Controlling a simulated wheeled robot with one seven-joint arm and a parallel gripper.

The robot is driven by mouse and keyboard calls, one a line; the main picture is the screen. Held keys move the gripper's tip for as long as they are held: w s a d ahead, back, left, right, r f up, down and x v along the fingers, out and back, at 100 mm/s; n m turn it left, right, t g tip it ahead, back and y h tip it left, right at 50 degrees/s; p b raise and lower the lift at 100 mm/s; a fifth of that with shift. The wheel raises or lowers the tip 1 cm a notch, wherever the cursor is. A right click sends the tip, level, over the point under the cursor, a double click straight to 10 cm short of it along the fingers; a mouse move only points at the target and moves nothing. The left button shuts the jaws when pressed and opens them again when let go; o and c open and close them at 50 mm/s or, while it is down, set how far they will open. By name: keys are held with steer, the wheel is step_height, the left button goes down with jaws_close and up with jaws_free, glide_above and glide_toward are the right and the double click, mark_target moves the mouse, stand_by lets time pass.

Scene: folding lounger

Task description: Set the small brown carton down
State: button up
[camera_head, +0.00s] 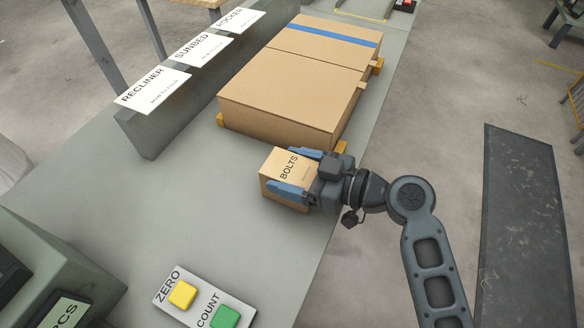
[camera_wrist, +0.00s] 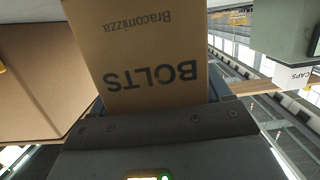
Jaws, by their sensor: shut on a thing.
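The small brown carton (camera_head: 276,168), marked BOLTS, is between the blue-padded fingers of my gripper (camera_head: 290,176). My gripper is shut on it, with one finger on each of two opposite sides. In the wrist view the carton (camera_wrist: 150,50) fills the upper middle, its BOLTS lettering upside down. The carton is over the grey bench (camera_head: 190,205), near its right edge and just in front of the large carton. I cannot tell whether its underside touches the bench.
A large brown carton (camera_head: 290,95) with a blue stripe lies behind on yellow blocks. Label cards (camera_head: 152,89) stand on a grey ledge at left. A panel with ZERO and COUNT buttons (camera_head: 204,298) is at the front. The bench between panel and ledge is clear.

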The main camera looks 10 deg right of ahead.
steer(key=shift+f+b, duration=0.2)
steer(key=shift+b, duration=0.15)
steer(key=o, duration=1.4)
steer(key=shift+c, duration=0.2)
steer(key=shift+r+p, duration=0.2)
steer(key=shift+p, duration=0.45)
